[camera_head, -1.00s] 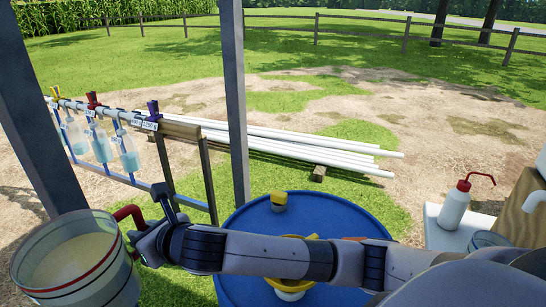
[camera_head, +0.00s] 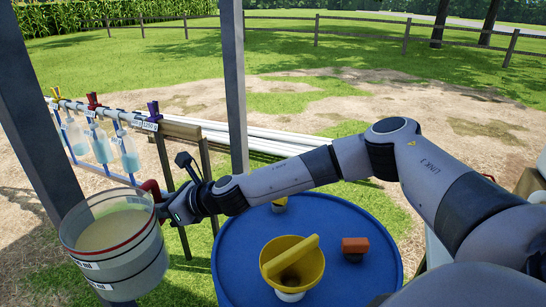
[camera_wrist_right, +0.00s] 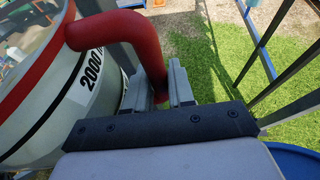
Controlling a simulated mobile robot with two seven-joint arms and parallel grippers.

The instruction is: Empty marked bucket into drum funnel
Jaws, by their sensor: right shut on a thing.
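The bucket (camera_head: 117,255) is translucent with a red band near its rim, dark bands and white labels, and holds cloudy tan liquid. It hangs upright at the left in the head view. My right gripper (camera_head: 172,212) is shut on its red handle (camera_wrist_right: 122,36); the wrist view shows the jaws (camera_wrist_right: 166,88) around the handle and a "2000" mark on the bucket wall. The blue drum (camera_head: 232,250) stands to the right of the bucket. The yellow funnel (camera_head: 312,262) sits on the drum top. My left gripper is not in view.
An orange-red block (camera_head: 355,245) and a small yellow-topped item (camera_head: 280,203) are on the drum top. White pipes (camera_head: 270,143) lie on the ground behind the drum.

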